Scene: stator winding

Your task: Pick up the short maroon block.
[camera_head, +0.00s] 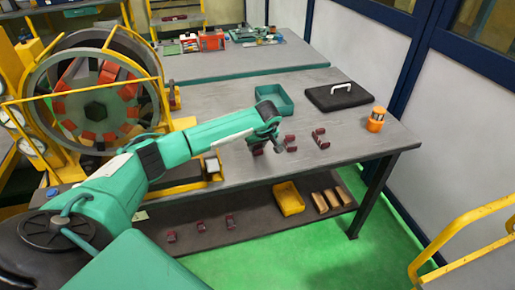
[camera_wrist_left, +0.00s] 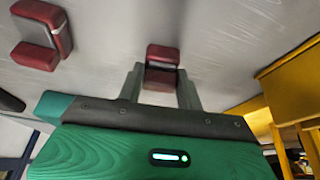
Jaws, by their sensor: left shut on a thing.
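Several maroon blocks with pale middles stand near the front of the grey table. In the head view the short maroon block (camera_head: 258,149) is leftmost, partly hidden by my left gripper (camera_head: 268,146). In the left wrist view that short maroon block (camera_wrist_left: 162,54) sits between the two fingers of my left gripper (camera_wrist_left: 160,88), which is shut on it. It appears at the tabletop; I cannot tell whether it is lifted. A second maroon block (camera_head: 290,143) stands just right of the gripper, and it also shows in the left wrist view (camera_wrist_left: 62,38). My right gripper is not in view.
A third maroon block (camera_head: 321,138) stands farther right. A teal tray (camera_head: 284,105), a black lid with a white handle (camera_head: 336,98) and an orange lamp (camera_head: 376,119) are behind. The large stator ring in its yellow frame (camera_head: 182,123) stands left. A yellow bin (camera_head: 289,198) is on the lower shelf.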

